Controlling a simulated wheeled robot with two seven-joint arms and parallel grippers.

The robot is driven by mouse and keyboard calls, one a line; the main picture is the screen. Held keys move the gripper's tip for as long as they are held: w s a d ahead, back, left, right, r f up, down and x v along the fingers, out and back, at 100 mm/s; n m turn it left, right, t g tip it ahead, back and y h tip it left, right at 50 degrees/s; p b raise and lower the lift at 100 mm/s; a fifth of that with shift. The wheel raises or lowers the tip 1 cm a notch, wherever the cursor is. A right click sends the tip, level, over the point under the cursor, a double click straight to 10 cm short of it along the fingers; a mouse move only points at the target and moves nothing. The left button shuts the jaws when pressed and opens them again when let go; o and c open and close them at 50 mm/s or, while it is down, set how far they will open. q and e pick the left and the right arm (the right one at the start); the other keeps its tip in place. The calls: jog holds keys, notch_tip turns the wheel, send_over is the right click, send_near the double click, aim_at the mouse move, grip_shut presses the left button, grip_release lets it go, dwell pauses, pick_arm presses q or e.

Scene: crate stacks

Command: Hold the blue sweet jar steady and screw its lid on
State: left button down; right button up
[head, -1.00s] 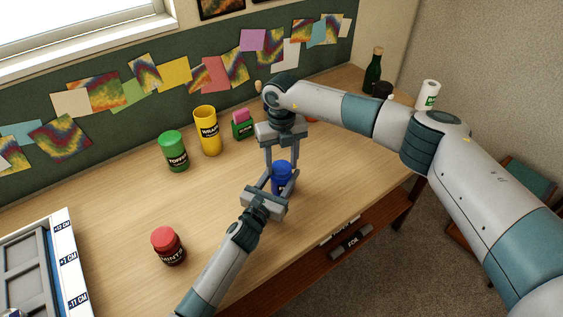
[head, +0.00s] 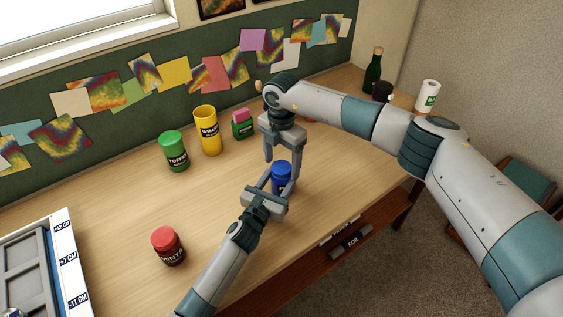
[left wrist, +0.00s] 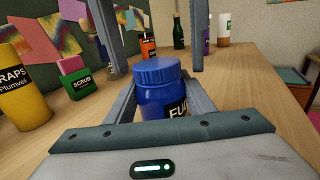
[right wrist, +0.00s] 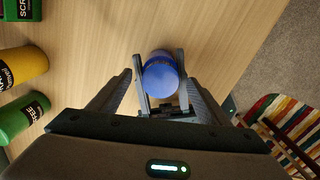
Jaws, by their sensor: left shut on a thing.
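The blue sweet jar (head: 280,187) stands upright on the wooden desk, and its label is partly visible in the left wrist view (left wrist: 156,102). Its blue lid (left wrist: 157,71) sits on top of the jar; I cannot tell how tightly. My left gripper (head: 274,185) is shut on the jar body from the front left, one finger on each side. My right gripper (head: 282,164) points down over the jar. Its fingers are spread wide on either side of the lid, with gaps showing in the right wrist view (right wrist: 158,85).
A red jar (head: 168,246) stands at front left. A green jar (head: 174,151), a yellow canister (head: 207,131) and a green box with pink top (head: 243,125) stand behind. A blue-and-white tray (head: 66,258) is at far left. The desk's front edge is close to the jar.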

jog(key=shift+r, duration=0.1)
notch_tip(320, 180, up, 12)
dwell(0.8)
pick_arm(q)
jog(key=c, duration=0.8)
grip_release()
jog(key=shift+o, duration=0.3)
jog(key=shift+s, duration=0.1)
pick_arm(e)
jog(key=shift+f, duration=0.2)
pick_arm(q)
jog(key=b+v, duration=0.3)
jog(key=v, duration=1.2)
jog(key=shift+s+a+f, duration=0.15)
jog(key=shift+s+a, duration=0.05)
jog(key=shift+s, duration=0.15)
jog(key=shift+s+a, duration=0.35)
jog(key=shift+s, duration=0.3)
pick_arm(e)
jog(key=shift+f, duration=1.6)
